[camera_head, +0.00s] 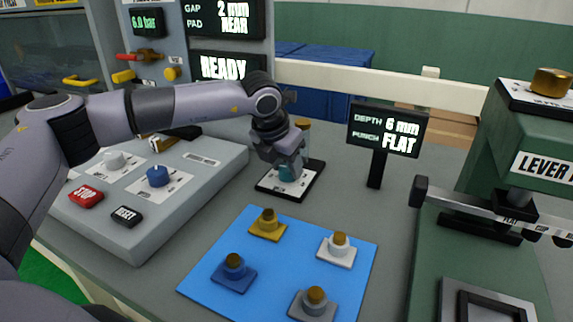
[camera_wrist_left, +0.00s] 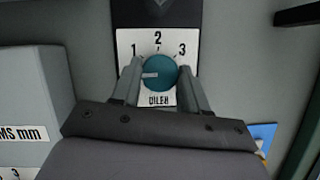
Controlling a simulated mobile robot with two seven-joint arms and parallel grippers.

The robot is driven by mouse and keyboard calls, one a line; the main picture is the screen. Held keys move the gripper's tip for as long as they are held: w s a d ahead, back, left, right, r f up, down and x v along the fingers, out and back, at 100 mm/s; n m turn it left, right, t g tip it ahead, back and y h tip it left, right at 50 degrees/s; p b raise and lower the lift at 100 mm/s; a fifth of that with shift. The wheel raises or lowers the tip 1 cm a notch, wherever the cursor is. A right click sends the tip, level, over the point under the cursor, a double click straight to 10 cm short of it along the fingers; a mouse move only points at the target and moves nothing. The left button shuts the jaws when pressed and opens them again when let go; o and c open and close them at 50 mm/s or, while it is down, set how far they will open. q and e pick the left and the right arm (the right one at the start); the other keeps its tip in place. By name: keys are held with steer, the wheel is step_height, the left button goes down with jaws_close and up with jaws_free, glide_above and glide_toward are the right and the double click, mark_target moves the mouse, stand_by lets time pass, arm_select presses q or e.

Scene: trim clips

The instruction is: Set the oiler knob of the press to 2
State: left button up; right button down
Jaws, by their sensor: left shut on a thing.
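The oiler knob (camera_wrist_left: 160,72) is round and teal with a white pointer line. It sits on a white plate (camera_wrist_left: 170,103) marked OILER, with 1 at left, 2 at top and 3 at right. The pointer faces left, a little below the 1, not at the 2. My left gripper (camera_wrist_left: 160,84) has one finger on each side of the knob and is shut on it. In the head view my left gripper (camera_head: 285,165) comes down over the knob, which is partly hidden, on its dark-edged plate (camera_head: 275,187). My right gripper is not in view.
A grey control box (camera_head: 135,205) with STOP and RESET buttons stands left. A blue mat (camera_head: 277,262) with several knobbed pieces lies in front. A display (camera_head: 388,130) on a post stands right of the plate, with the green lever press (camera_head: 460,240) beyond.

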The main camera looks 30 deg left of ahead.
arm_select(q)
steer(key=m, duration=0.2)
steer(key=m+h, duration=0.1)
steer(key=m, duration=0.1)
steer(key=shift+a+h, duration=0.15)
steer(key=shift+h, duration=0.15)
steer(key=m+g, duration=0.1)
steer(key=m, duration=0.2)
steer(key=m+h+p, duration=0.1)
steer(key=m, duration=0.1)
steer(key=shift+w+a+r+m+g+h+p, duration=0.1)
steer(key=shift+w+m+g+h+p, duration=0.1)
steer(key=shift+m+g+h+p, duration=0.15)
steer(key=shift+m+g, duration=0.45)
steer(key=shift+m, duration=0.5)
steer(key=m+g, duration=0.1)
steer(key=m, duration=0.1)
steer(key=shift+w+m+h, duration=0.1)
steer(key=shift+m+h, duration=0.2)
steer(key=shift+h, duration=0.05)
steer(key=m+g, duration=0.1)
steer(key=m, duration=0.1)
steer(key=shift+m, duration=0.4)
steer(key=shift+w+m, duration=0.1)
steer(key=shift+m, duration=0.3)
steer(key=o, duration=1.1)
steer(key=shift+c, duration=0.2)
